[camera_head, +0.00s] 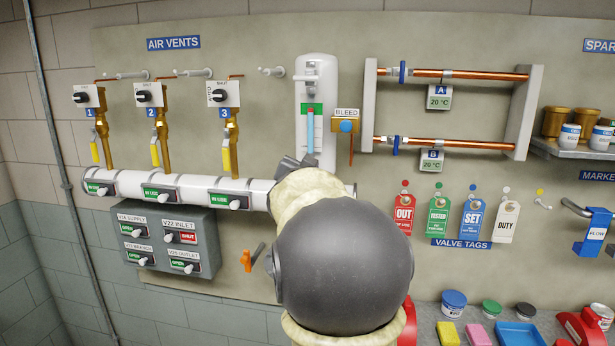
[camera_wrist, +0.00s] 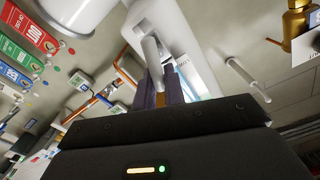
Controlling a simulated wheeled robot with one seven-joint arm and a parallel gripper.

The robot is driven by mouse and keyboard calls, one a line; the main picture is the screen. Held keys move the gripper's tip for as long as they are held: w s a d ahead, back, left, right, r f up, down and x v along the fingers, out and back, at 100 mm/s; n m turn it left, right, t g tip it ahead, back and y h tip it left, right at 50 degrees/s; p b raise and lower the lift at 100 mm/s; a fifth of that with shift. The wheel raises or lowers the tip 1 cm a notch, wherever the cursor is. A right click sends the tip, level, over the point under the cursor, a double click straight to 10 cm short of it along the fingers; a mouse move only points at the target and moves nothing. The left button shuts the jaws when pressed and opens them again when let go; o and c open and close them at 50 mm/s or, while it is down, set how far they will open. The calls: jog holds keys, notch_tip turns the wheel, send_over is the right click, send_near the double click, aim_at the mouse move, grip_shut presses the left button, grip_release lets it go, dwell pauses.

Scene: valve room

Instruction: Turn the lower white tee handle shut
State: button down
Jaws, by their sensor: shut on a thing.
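The tall white level gauge (camera_head: 316,72) stands upright on the wall panel, with a light blue column in its glass. An upper white tee handle (camera_head: 311,78) shows near its top. In the head view my arm covers the gauge's foot and the lower handle. In the wrist view the lower white tee handle (camera_wrist: 151,48) rises between the dark fingers of my gripper (camera_wrist: 160,92); its gripped end is hidden. My gripper is shut on it. In the head view only a dark part of the gripper (camera_head: 294,163) shows beside the gauge's lower end.
A white header pipe (camera_head: 165,187) runs left of my arm. Copper pipes (camera_head: 450,74) and hanging valve tags (camera_head: 438,219) are at right. A shelf with several tubs (camera_head: 453,302) lies below right.

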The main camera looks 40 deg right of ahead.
jog(key=shift+s+d+f+m+b, duration=0.15)
jog(key=shift+f+m+b, duration=0.2)
jog(key=shift+m+b, duration=1.55)
jog(key=shift+s+d+f+m+b, duration=0.15)
jog(key=shift+f+m+b, duration=0.2)
jog(key=shift+m+b, duration=1.5)
jog(key=shift+s+d+f+m+b, duration=0.15)
jog(key=shift+f+m+b, duration=0.4)
jog(key=shift+m, duration=2.4)
jog(key=shift+r, duration=0.2)
jog(key=c, duration=1.5)
grip_release()
jog(key=b+v, duration=0.2)
jog(key=v, duration=1.5)
jog(key=shift+s+a, duration=0.15)
jog(key=shift+s, duration=0.1)
